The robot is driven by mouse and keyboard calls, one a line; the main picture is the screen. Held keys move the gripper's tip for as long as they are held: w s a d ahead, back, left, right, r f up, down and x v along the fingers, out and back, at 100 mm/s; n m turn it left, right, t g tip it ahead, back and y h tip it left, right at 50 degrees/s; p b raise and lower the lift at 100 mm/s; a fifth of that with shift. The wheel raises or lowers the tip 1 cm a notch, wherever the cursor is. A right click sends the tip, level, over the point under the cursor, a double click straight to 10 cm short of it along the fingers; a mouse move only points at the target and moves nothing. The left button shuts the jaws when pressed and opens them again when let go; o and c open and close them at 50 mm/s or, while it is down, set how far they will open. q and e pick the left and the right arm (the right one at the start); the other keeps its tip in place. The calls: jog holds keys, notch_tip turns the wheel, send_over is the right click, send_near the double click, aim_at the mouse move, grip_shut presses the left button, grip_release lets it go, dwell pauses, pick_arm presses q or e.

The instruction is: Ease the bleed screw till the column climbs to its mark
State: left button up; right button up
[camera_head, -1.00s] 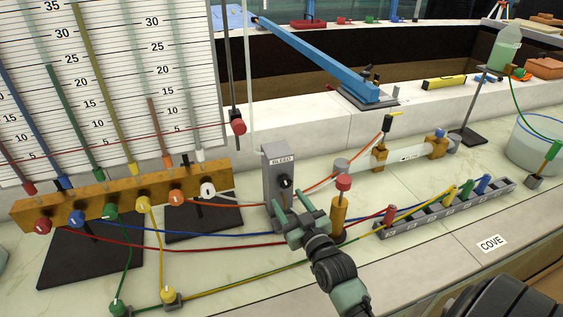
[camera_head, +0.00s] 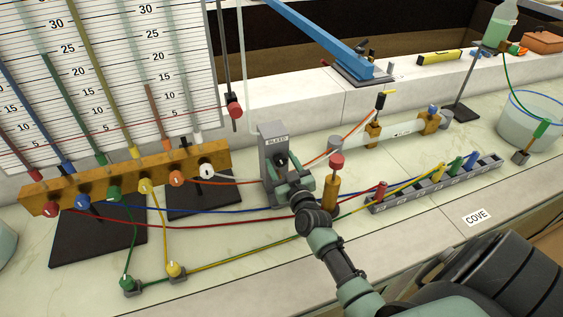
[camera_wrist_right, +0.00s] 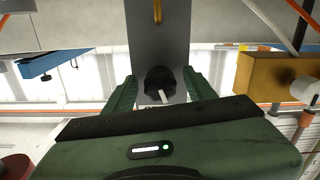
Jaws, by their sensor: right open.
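The grey bleed block (camera_head: 272,143) stands upright on the bench, labelled BLEED. Its black bleed screw knob (camera_head: 281,160) faces me; in the right wrist view the knob (camera_wrist_right: 160,80) shows a pale pointer. My right gripper (camera_head: 287,183) is open just in front of and below it. In the wrist view its two green fingers stand on either side of the knob, with gaps; I see no grip on it. The gauge board (camera_head: 120,75) at left carries several coloured columns against a numbered scale; a thin red line slants across it. My left gripper is not in view.
A brass post with a red cap (camera_head: 331,185) stands close right of my gripper. A wooden valve manifold (camera_head: 130,180) is at left, with coloured hoses crossing the bench. A grey socket rack (camera_head: 435,185) lies at right.

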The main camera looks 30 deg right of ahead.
grip_shut()
jog(key=shift+m, duration=2)
grip_release()
jog(key=shift+s, duration=0.1)
jog(key=v, duration=0.7)
jog(key=shift+s+a+b, duration=0.15)
jog(key=shift+s+b, duration=0.2)
